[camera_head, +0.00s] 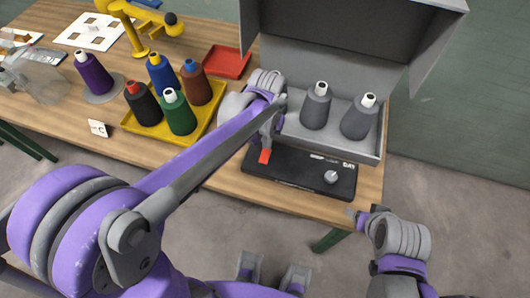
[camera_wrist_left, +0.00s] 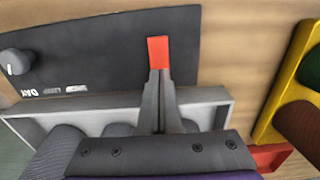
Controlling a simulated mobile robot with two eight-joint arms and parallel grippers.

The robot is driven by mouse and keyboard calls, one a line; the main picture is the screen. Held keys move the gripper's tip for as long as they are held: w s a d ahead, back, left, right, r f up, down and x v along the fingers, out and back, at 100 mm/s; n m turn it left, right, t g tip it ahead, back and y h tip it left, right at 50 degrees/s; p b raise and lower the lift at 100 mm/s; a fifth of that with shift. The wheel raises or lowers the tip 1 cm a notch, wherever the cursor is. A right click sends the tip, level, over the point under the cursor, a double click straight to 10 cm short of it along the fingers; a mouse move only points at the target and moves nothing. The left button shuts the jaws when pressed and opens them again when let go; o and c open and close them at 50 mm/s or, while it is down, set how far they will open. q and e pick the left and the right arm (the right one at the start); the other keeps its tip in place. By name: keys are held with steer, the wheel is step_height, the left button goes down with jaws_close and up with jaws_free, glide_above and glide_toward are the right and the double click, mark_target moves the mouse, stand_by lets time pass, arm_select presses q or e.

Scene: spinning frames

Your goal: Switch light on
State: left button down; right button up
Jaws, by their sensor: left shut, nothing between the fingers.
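A black control panel (camera_head: 300,182) lies at the table's front right, with a red switch (camera_head: 264,156) at its left end and a round grey knob (camera_head: 331,177) at its right. In the left wrist view the red switch (camera_wrist_left: 158,50) stands right at the tips of my left gripper (camera_wrist_left: 160,76). My left gripper (camera_head: 268,138) is shut and empty, pointing down at the switch; I cannot tell whether it touches it. My right gripper (camera_head: 355,215) is off the table's front right edge; its fingers are too small to read.
A grey box (camera_head: 378,145) with its lid raised holds grey cones (camera_head: 316,108) behind the panel. A red tray (camera_head: 228,62) lies behind.

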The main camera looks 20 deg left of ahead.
arm_select(q)
steer(key=shift+f+b, duration=0.7)
steer(key=shift+f, duration=0.35)
arm_select(e)
steer(key=shift+s+f, duration=0.15)
steer(key=shift+f, duration=0.7)
arm_select(q)
steer(key=shift+r, duration=0.1)
arm_select(e)
steer(key=shift+r, duration=0.1)
arm_select(q)
steer(key=shift+r+p, duration=2.2)
steer(key=shift+r, duration=1.25)
arm_select(e)
steer(key=r, duration=0.1)
steer(key=w+r, duration=0.1)
steer(key=r, duration=0.3)
steer(key=shift+w, duration=0.25)
arm_select(q)
steer(key=s+a+t, duration=0.2)
steer(key=s+a, duration=0.1)
steer(key=s, duration=0.4)
steer(key=s+a+t, duration=0.3)
steer(key=s, duration=0.3)
steer(key=shift+s+a, duration=0.3)
steer(key=shift+s, duration=0.05)
arm_select(e)
steer(key=shift+r, duration=0.1)
